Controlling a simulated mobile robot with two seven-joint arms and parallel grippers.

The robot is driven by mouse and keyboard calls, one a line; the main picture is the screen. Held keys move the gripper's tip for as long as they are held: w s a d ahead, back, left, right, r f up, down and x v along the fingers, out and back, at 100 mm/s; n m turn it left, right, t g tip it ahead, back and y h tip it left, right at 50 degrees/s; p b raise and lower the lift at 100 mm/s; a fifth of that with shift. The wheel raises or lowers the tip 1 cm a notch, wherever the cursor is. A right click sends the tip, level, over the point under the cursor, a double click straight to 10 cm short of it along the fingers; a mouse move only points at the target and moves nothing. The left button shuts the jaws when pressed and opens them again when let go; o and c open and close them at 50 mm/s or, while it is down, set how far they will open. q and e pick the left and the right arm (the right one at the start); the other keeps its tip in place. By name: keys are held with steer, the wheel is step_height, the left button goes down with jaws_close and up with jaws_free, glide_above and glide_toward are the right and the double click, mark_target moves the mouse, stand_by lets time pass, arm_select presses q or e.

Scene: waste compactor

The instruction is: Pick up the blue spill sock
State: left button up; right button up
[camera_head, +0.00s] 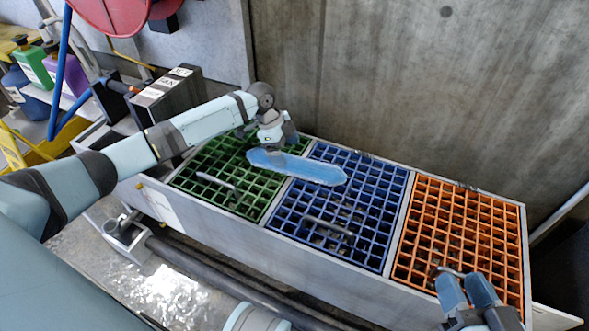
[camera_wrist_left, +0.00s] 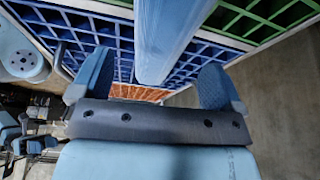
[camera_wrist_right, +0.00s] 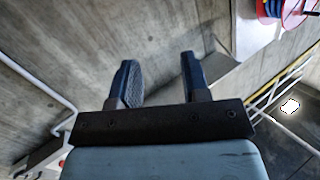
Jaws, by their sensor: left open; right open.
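The blue spill sock (camera_head: 312,169) is a long light-blue roll lying across the border of the green grate (camera_head: 207,165) and the blue grate (camera_head: 378,190). My left gripper (camera_head: 270,143) is over its left part, at the back of the green grate. In the left wrist view the sock (camera_wrist_left: 166,35) runs between the two spread fingers (camera_wrist_left: 152,85), with a gap on each side; whether a finger touches it cannot be told. My right gripper (camera_head: 464,288) is over the front of the orange grate (camera_head: 455,235), open and empty, as its wrist view also shows (camera_wrist_right: 158,80).
The grates sit in a long grey metal trough (camera_head: 320,258) against a concrete wall (camera_head: 420,80). Handles stand on the grates. Coloured bottles (camera_head: 35,68), a dark box (camera_head: 165,95) and a red reel (camera_head: 112,14) are at the left. The space above the orange grate is mostly free.

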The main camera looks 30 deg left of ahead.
mark_target(292, 159)
arm_select(q)
steer(key=b+x, duration=0.3)
steer(key=x, duration=0.2)
steer(key=shift+d+f, duration=0.15)
arm_select(e)
steer(key=shift+w+d+r+n+t, duration=0.1)
steer(key=shift+w+d+n+t, duration=0.2)
steer(key=shift+w+n, duration=0.2)
steer(key=shift+w+d+r+n+t, duration=0.1)
steer(key=shift+w+d+n+t, duration=0.25)
steer(key=shift+n, duration=0.25)
arm_select(q)
steer(key=c, duration=1.1)
arm_select(e)
steer(key=shift+a, duration=0.1)
arm_select(q)
steer(key=shift+r, duration=0.25)
